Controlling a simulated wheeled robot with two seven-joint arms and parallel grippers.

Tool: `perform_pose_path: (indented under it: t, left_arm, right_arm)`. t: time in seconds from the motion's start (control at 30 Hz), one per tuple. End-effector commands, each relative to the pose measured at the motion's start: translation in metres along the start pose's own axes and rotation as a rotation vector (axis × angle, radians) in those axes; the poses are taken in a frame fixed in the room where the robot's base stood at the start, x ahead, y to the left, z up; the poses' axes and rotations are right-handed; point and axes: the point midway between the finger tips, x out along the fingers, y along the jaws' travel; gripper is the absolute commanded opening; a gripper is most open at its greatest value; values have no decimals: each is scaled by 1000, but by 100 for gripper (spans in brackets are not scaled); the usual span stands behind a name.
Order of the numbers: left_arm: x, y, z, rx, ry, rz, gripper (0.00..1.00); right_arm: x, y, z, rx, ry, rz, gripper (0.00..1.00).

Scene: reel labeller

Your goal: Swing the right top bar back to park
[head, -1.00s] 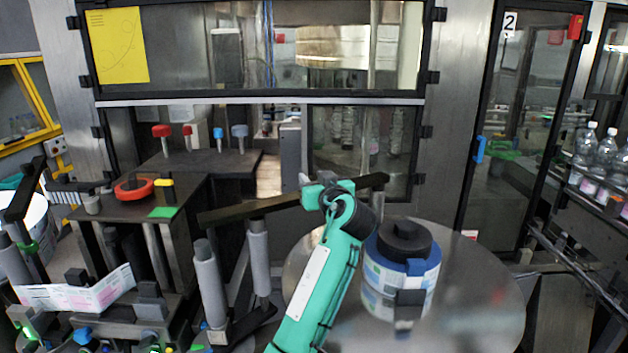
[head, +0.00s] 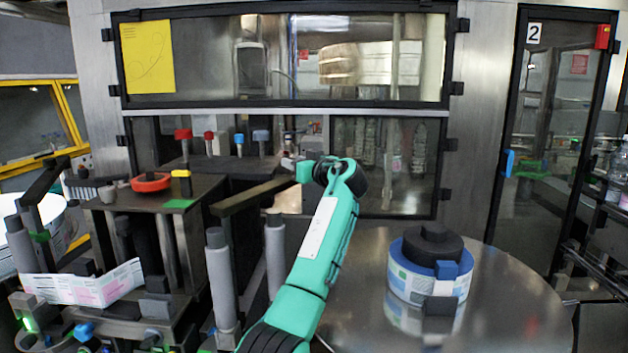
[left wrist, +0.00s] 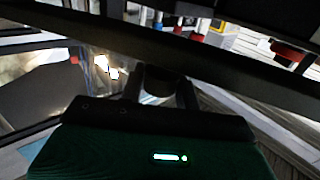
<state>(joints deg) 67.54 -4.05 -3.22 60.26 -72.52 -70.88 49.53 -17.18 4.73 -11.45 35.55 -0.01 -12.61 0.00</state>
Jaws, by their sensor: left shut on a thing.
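The right top bar (head: 245,197) is a long dark bar on the grey post (head: 217,270) right of the dark stand. It slants from above that post up and back to the right, ending from sight at my left gripper. My left gripper (head: 292,165), on the teal arm, is shut on the bar's far part. In the left wrist view the dark bar (left wrist: 230,68) crosses the whole picture at the fingertips (left wrist: 160,88). The gripper and arm partly hide the bar's far end in the head view. My right gripper is not in view.
A label reel with a blue and black core (head: 430,262) sits on the round metal table (head: 510,310) at right. Another dark bar (head: 42,182) stands at far left. A red ring (head: 151,182) lies on the dark stand (head: 125,200). Glazed machine panels close off the back.

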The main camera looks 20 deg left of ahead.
Motion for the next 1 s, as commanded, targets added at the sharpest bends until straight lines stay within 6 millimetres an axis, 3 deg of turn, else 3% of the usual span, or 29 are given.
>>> perform_pose_path:
  t: [0.2, 0.4, 1.0]
  left_arm:
    - [35, -17, 0, -1, 2, -3, 0]
    - [51, -26, 0, -1, 1, -1, 0]
    - [59, -32, 1, 2, -2, -1, 0]
  right_arm:
    - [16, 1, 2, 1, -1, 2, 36]
    - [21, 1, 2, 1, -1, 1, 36]
    - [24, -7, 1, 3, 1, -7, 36]
